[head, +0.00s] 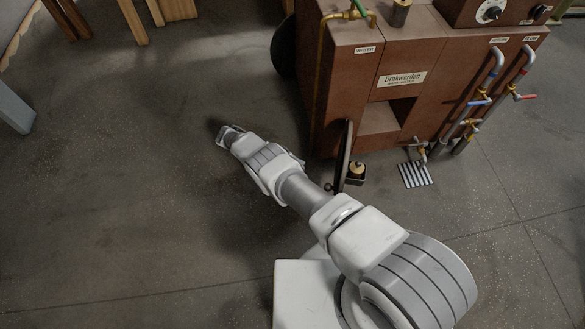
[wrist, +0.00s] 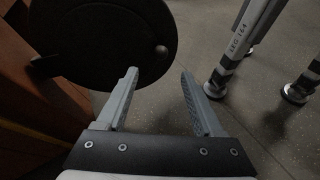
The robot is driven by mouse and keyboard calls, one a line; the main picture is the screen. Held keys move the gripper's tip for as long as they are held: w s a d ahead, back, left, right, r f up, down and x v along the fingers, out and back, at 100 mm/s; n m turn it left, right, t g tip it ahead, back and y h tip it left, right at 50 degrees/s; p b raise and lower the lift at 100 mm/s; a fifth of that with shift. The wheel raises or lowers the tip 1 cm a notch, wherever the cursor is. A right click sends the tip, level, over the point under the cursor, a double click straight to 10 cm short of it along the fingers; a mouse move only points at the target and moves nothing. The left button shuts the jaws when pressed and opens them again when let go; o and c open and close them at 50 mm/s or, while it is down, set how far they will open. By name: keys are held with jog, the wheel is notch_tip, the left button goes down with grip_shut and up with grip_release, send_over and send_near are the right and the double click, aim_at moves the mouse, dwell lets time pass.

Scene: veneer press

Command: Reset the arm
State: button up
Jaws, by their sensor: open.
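My arm stretches from the bottom right of the head view toward the upper left, over open floor. My gripper (head: 228,135) is at its far end, left of the brown press (head: 350,95). In the wrist view my gripper (wrist: 158,92) shows two grey fingers spread apart with nothing between them. A dark round disc (wrist: 105,40) is just beyond the left finger in that view. I cannot tell whether the finger touches it.
The press carries pipes with blue and red valve handles (head: 480,102) at right. A floor grate (head: 415,174) lies before it. Metal legs with round feet (wrist: 217,84) stand at right in the wrist view. The floor (head: 110,200) on the left is clear.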

dwell(0.3)
jog(key=w+d+r+m+y, duration=0.1)
jog(key=w+r+m+y, duration=0.3)
jog(key=r, duration=0.9)
jog(key=w+d+r+y, duration=0.1)
jog(key=w+r+y, duration=0.1)
jog(key=w+r, duration=0.8)
jog(key=s+d+r+m+t+y, duration=0.25)
jog(key=s+r, duration=0.25)
jog(key=r, duration=0.5)
jog(key=s+d+r+m+t+y, duration=0.1)
jog(key=s+d+r, duration=0.2)
jog(key=s+r, duration=0.45)
jog(key=s+d+r+m+t+y, duration=0.1)
jog(key=s+d+r+y, duration=0.15)
jog(key=r, duration=0.85)
jog(key=s+d+r+m+t+y, duration=0.1)
jog(key=s+d+m+t, duration=0.15)
jog(key=s, duration=0.65)
jog(key=s+d+m+t, duration=0.1)
jog(key=s+d+t, duration=0.15)
jog(key=s, duration=0.65)
notch_tip(320, 180, up, 29)
jog(key=a+p, duration=0.1)
jog(key=p, duration=2.7)
jog(key=shift+s, duration=0.15)
